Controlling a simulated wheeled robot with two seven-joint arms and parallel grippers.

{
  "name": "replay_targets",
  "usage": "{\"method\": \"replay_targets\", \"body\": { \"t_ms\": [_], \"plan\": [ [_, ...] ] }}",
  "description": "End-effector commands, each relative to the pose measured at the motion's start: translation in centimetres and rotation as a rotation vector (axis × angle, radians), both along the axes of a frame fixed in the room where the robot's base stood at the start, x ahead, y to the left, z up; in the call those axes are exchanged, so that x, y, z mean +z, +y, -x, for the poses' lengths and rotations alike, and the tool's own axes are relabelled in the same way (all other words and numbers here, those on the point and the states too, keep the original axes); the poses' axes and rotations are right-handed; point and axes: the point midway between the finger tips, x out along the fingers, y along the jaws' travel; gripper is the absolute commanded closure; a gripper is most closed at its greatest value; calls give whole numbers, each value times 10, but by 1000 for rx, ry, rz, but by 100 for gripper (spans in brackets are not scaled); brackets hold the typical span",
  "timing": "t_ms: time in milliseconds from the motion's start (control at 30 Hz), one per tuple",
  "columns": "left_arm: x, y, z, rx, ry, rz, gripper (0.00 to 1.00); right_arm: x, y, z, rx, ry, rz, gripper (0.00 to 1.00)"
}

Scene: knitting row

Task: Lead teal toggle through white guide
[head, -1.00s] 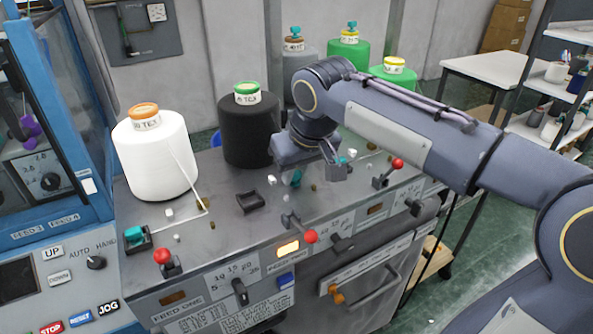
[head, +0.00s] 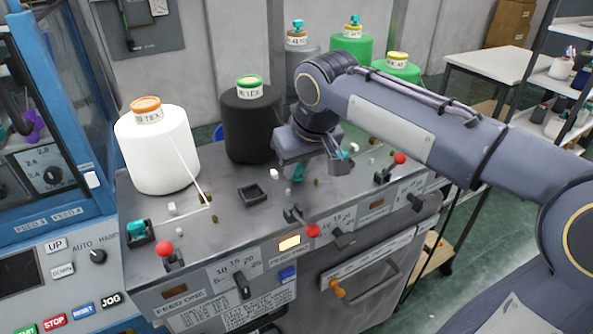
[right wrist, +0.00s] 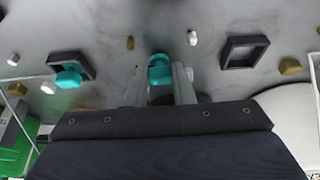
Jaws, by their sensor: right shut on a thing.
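The teal toggle (right wrist: 160,72) stands between the fingers of my right gripper (right wrist: 159,88) in the right wrist view, and the gripper is shut on it. In the head view the teal toggle (head: 298,172) shows below the gripper body, close to the grey panel; the fingers there are mostly hidden. A small white guide (right wrist: 192,38) sits just ahead and to the right of the toggle in the wrist view, apart from it. The guide also shows in the head view (head: 274,174), left of the toggle. My left gripper is out of view.
An empty black holder (head: 253,192) lies left of the guide. Another teal toggle (right wrist: 68,76) sits in a black holder. Brass pegs and white blocks dot the panel (head: 230,215). Red-knobbed levers (head: 312,231) line the front. A black cone (head: 250,130) and white cone (head: 157,155) stand behind.

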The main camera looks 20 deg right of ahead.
Motion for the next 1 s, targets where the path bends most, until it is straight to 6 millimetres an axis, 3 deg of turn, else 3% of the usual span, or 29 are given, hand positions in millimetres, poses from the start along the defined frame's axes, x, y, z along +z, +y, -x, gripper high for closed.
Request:
{"method": "replay_targets", "body": {
  "t_ms": [267,1000],
  "plan": [
    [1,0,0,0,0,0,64,0,4,0,2,0,1,91],
    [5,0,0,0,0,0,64,0,40,4,3,0,2,91]
  ]
}}
